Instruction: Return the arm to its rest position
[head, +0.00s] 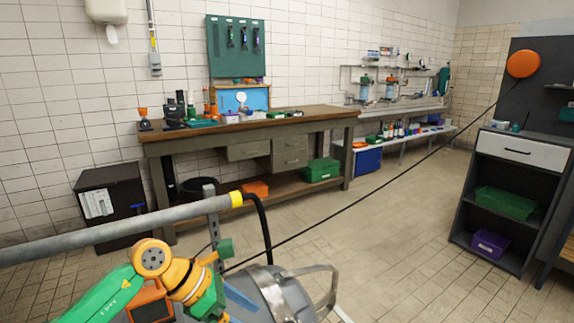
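My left arm (105,297), green with orange and yellow joints, reaches in from the bottom left. Its wrist end, with the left gripper (220,278), is over or beside a grey metal drum-like body (278,292) at the bottom middle. Green parts show at the wrist end, but I cannot tell whether the fingers are open or hold anything. My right arm and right gripper are not in view.
A grey pipe (110,241) with a yellow band crosses just behind my arm; a black hose (267,225) bends down from it. A thin dark cable (385,175) runs to an orange disc (523,63). A workbench (250,130) and shelf unit (515,200) stand beyond open floor.

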